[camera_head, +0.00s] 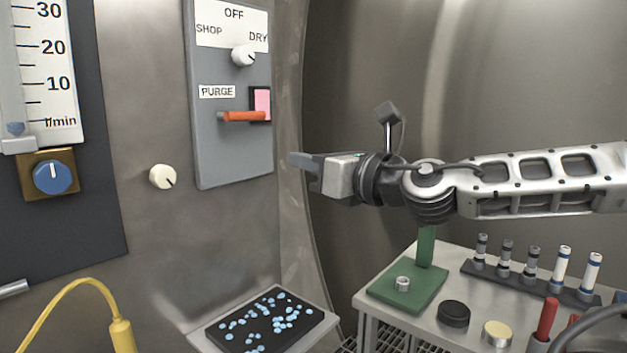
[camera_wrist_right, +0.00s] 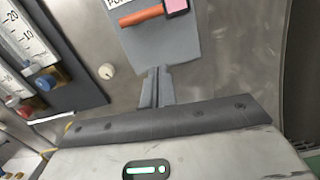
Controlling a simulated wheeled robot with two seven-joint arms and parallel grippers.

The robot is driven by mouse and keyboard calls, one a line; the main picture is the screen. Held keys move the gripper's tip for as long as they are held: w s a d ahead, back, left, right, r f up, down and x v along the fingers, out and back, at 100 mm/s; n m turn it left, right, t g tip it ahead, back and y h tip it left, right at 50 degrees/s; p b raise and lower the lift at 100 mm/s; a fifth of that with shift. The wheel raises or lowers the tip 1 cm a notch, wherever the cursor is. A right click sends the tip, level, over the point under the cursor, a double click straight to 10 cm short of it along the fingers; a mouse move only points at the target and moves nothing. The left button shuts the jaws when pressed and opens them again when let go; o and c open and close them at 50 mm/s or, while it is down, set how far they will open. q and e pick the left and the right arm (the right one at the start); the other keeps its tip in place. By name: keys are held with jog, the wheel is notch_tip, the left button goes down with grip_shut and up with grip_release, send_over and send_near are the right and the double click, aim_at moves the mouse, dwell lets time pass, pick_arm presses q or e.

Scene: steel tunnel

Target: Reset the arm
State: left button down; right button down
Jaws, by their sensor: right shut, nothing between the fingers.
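My right arm comes in from the right in the head view, stretched out level above the side table. My right gripper (camera_head: 299,160) points left toward the wall panel and is shut and empty. In the right wrist view the closed fingers (camera_wrist_right: 156,90) point at the lower part of the grey panel (camera_wrist_right: 190,45). The grey panel (camera_head: 207,150) carries a white selector knob (camera_head: 244,55) and an orange lever (camera_head: 243,116) beside a pink square (camera_head: 262,104). The gripper is apart from the lever, below and right of it. My left gripper is not in view.
A blue knob (camera_head: 53,177) sits under a flow scale (camera_head: 45,75) at left. A cream knob (camera_head: 163,177) is on the wall. A black tray with blue pellets (camera_head: 211,331) lies below. The side table (camera_head: 367,306) holds a green stand (camera_head: 424,284), several vials and discs.

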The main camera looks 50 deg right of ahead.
jog(key=shift+s, duration=0.75)
jog(key=w+a+f+m+g+y+p, duration=0.1)
jog(key=w+a+f+m+g+y, duration=0.3)
jog(key=a+f, duration=0.65)
jog(key=w+a+f+m+y, duration=0.25)
jog(key=a+f+m, duration=0.45)
jog(key=f, duration=0.6)
pick_arm(q)
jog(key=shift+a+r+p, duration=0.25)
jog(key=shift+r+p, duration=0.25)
jog(key=shift+p, duration=0.5)
pick_arm(e)
jog(key=s+a+f+m+g+h, duration=0.1)
jog(key=s+a+f+m, duration=0.3)
jog(key=s+f+m, duration=0.4)
jog(key=s+a+f+m+g+h, duration=0.2)
jog(key=s+a+f+m, duration=0.3)
jog(key=f+m, duration=0.8)
jog(key=s+m+g, duration=0.1)
jog(key=s, duration=0.2)
jog(key=shift+f, duration=0.25)
